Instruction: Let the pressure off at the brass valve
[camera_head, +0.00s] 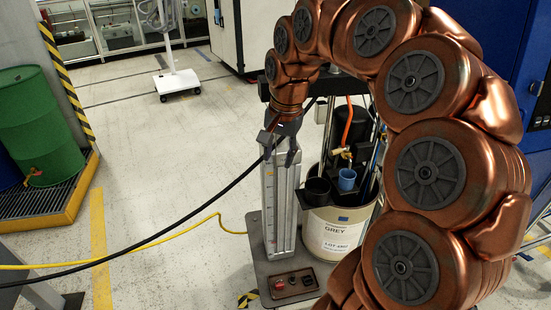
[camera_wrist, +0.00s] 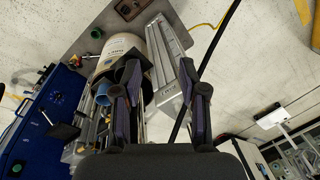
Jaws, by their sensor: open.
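The brass valve (camera_head: 343,152) is a small brass fitting at the lower end of an orange hose (camera_head: 348,122), above the cream "GREY" drum (camera_head: 338,232). My gripper (camera_head: 280,153) is open and points down over the grey metal column (camera_head: 281,205), left of the valve and apart from it. In the wrist view the open fingers (camera_wrist: 160,72) frame the column (camera_wrist: 167,52) beyond them, with nothing gripped. The drum (camera_wrist: 122,45) also shows there, beside the left finger. I cannot make out the brass valve in the wrist view.
A blue cup (camera_head: 347,179) and a black cup (camera_head: 317,190) sit at the drum's rim. A black cable (camera_head: 190,218) runs past my gripper. A control box with buttons (camera_head: 293,284) is on the base plate.

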